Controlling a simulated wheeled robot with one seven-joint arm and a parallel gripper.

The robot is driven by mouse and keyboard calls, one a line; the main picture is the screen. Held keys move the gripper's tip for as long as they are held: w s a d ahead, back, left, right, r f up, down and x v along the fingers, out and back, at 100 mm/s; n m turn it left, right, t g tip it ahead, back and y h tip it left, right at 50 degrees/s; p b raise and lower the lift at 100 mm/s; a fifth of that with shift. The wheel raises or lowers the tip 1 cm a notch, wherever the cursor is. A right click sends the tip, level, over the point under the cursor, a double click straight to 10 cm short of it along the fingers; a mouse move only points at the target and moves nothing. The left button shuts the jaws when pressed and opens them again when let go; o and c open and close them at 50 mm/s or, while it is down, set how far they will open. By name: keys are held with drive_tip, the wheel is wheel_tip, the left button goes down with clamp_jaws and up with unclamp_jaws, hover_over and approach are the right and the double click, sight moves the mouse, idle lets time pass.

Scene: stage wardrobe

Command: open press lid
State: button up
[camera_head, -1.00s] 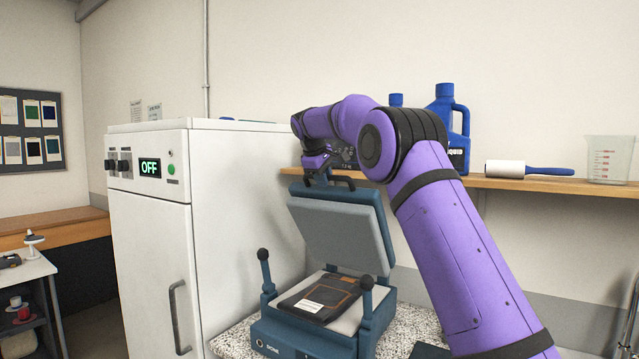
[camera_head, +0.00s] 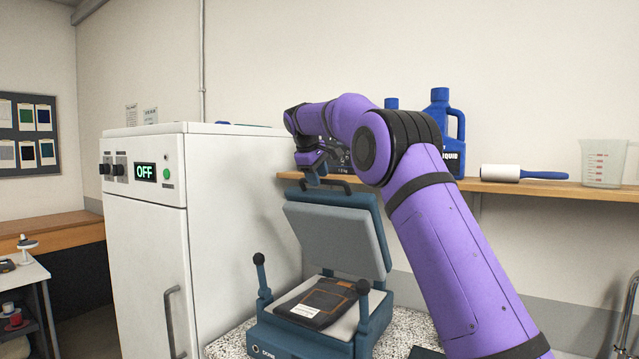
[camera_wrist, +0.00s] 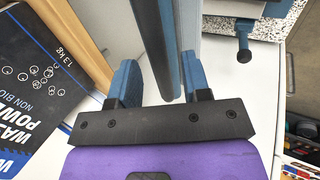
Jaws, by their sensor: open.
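The press (camera_head: 309,344) stands on a speckled top, its blue and grey lid (camera_head: 335,237) raised and tilted back, so the press is open. A dark item with a white label (camera_head: 318,303) lies on the pale lower plate. The lid's black handle (camera_head: 340,184) is at its upper edge. My gripper (camera_head: 312,181) is open beside the handle's left end; whether it touches is unclear. In the wrist view, the blue fingers of my gripper (camera_wrist: 162,82) are spread, with a dark bar, probably the handle (camera_wrist: 149,38), near the gap between them.
A white cabinet (camera_head: 235,220) with an OFF display stands close on the left. The wooden shelf (camera_head: 540,188) behind carries a blue jug (camera_head: 440,130), a lint roller (camera_head: 502,172) and a measuring cup (camera_head: 604,163). A dark printed package (camera_wrist: 40,85) is near my gripper in the wrist view.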

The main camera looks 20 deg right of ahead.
drive_tip(key=v, duration=0.8)
drive_tip(key=shift+s+a, duration=0.1)
drive_tip(key=shift+a, duration=0.05)
